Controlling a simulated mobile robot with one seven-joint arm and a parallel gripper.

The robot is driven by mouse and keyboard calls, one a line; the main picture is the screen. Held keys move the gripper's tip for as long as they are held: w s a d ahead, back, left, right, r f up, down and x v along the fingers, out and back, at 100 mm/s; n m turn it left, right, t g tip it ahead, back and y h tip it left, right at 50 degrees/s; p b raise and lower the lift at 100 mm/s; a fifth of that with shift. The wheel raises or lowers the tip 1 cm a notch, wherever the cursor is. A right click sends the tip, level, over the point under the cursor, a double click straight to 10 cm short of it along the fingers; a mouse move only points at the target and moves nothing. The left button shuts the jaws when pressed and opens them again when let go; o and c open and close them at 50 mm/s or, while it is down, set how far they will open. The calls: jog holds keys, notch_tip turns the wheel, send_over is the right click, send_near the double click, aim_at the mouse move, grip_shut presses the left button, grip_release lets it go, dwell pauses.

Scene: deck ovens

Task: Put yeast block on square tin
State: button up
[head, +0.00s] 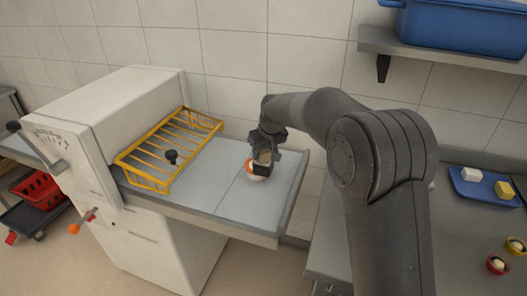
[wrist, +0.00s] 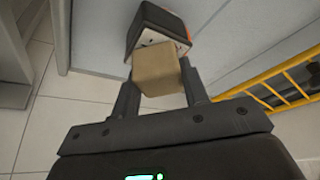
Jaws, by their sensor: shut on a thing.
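My gripper (head: 265,155) is shut on a tan block, which I take for the yeast block (head: 264,157). In the wrist view the yeast block (wrist: 158,72) sits between the two fingers of my gripper (wrist: 160,78). Just past it is a dark, boxy thing with an orange edge and a pale part (wrist: 150,25), possibly the square tin. In the head view this dark, orange and white thing (head: 259,171) is on the grey table, right under my gripper and partly hidden by it. I cannot tell whether the block touches it.
The grey table (head: 215,185) belongs to a white machine (head: 110,105). A yellow wire guard (head: 165,150) stands on its left part. On the right counter are a blue tray (head: 466,191) with a white and a yellow block, and two small bowls. A shelf holds a blue bin (head: 460,28).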

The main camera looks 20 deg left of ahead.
jog(key=o, duration=1)
jog(key=shift+f, duration=0.15)
jog(key=v, duration=1.2)
